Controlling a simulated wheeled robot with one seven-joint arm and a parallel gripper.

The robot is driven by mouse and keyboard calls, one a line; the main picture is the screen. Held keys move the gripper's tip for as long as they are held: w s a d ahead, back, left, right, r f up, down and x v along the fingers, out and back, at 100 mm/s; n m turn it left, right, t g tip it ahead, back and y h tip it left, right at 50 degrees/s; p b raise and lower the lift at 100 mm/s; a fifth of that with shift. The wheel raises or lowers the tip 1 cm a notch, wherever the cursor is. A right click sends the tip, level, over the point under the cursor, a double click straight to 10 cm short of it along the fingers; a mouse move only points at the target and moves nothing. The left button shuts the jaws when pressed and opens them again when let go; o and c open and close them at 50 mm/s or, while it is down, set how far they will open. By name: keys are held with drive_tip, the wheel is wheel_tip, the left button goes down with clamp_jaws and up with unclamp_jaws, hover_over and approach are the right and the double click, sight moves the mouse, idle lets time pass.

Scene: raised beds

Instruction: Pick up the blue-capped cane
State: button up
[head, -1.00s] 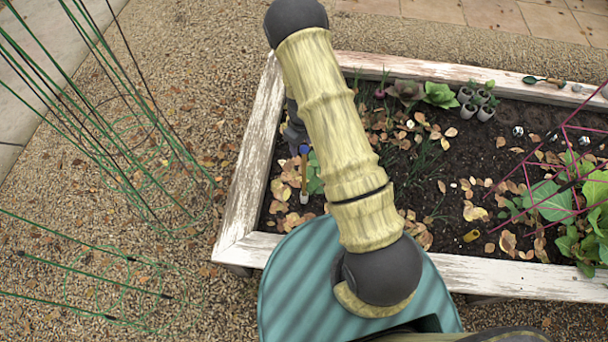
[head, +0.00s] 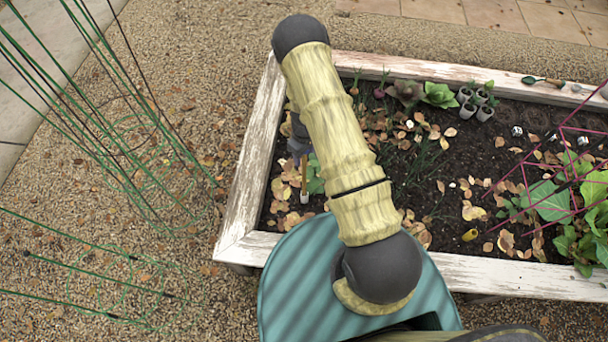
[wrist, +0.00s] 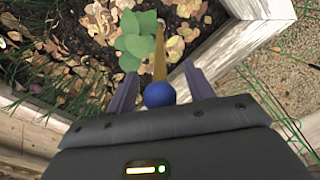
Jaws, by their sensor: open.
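The blue-capped cane stands upright in the soil near the left end of the raised bed. In the wrist view its round blue cap (wrist: 159,95) is between the two fingers of my gripper (wrist: 160,88), with clear space on both sides. Its tan shaft (wrist: 159,55) runs down to the soil. In the head view my gripper (head: 299,150) is over the cane, and the cap is hidden there. The lower shaft (head: 304,180) and a pale base (head: 304,198) still show. The fingers are open and hold nothing.
The white weathered bed frame (head: 247,170) runs close left of the cane. A green leafy plant (wrist: 137,40) grows right beside it. Green wire supports (head: 120,120) stand on the gravel at left. Potted seedlings (head: 475,102) and a pink trellis (head: 560,150) are farther right.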

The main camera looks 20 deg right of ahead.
clamp_jaws()
idle(0.3)
wheel_tip(320, 180, up, 10)
drive_tip(key=shift+r+b, duration=0.1)
drive_tip(key=shift+b, duration=0.6)
idle(0.3)
